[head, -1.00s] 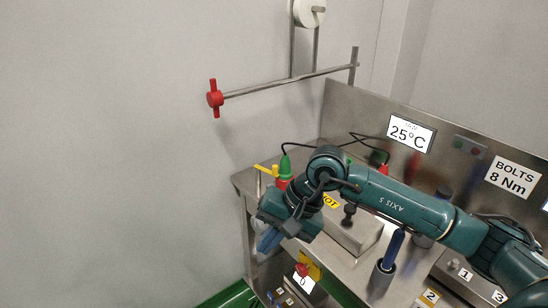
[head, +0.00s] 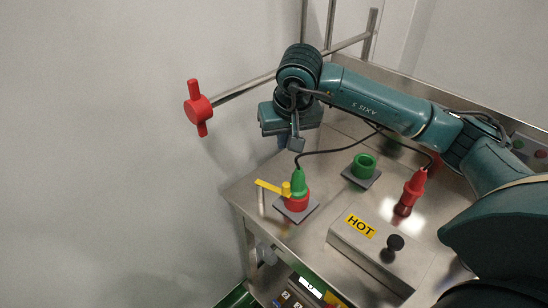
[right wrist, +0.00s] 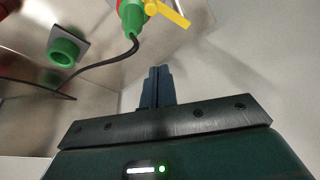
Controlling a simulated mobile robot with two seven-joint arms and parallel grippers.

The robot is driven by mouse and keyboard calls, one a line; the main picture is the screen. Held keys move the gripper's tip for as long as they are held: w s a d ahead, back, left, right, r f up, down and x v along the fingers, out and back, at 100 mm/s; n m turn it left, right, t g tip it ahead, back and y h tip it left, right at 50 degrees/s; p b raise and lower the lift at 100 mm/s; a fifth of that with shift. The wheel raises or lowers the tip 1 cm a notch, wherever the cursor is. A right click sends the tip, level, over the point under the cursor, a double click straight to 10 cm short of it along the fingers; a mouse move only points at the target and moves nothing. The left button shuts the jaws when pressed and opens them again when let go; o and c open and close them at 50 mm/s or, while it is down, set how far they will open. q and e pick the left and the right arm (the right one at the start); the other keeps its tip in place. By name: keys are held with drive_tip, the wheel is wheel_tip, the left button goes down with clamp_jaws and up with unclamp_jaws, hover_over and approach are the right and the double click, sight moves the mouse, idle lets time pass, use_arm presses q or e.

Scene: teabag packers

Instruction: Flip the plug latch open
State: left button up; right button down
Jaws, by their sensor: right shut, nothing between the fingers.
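The green plug (head: 299,182) stands upright in a red socket (head: 297,202) on a grey plate near the table's left corner. The yellow latch (head: 272,187) is at the plug, its lever sticking out to the left. The plug (right wrist: 133,18) and latch (right wrist: 170,13) also show at the top of the right wrist view, partly cut off. My right gripper (head: 282,143) is behind and above the plug, apart from it, its fingers mostly hidden by its own body. In the right wrist view its fingers (right wrist: 158,72) are together and empty. My left gripper is out of view.
A black cable runs from the plug to a red plug (head: 413,187). A green socket (head: 364,165) stands between them. A box with a HOT label (head: 360,226) and black knob is in front. A red-handled rail (head: 198,107) is at upper left.

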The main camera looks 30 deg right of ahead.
use_arm(q)
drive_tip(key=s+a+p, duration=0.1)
drive_tip(key=p, duration=0.2)
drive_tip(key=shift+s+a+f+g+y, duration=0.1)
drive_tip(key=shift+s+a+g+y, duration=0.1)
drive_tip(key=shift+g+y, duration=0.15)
use_arm(e)
wheel_tip(320, 180, down, 9)
drive_tip(key=s, duration=0.1)
drive_tip(key=shift+f, duration=0.15)
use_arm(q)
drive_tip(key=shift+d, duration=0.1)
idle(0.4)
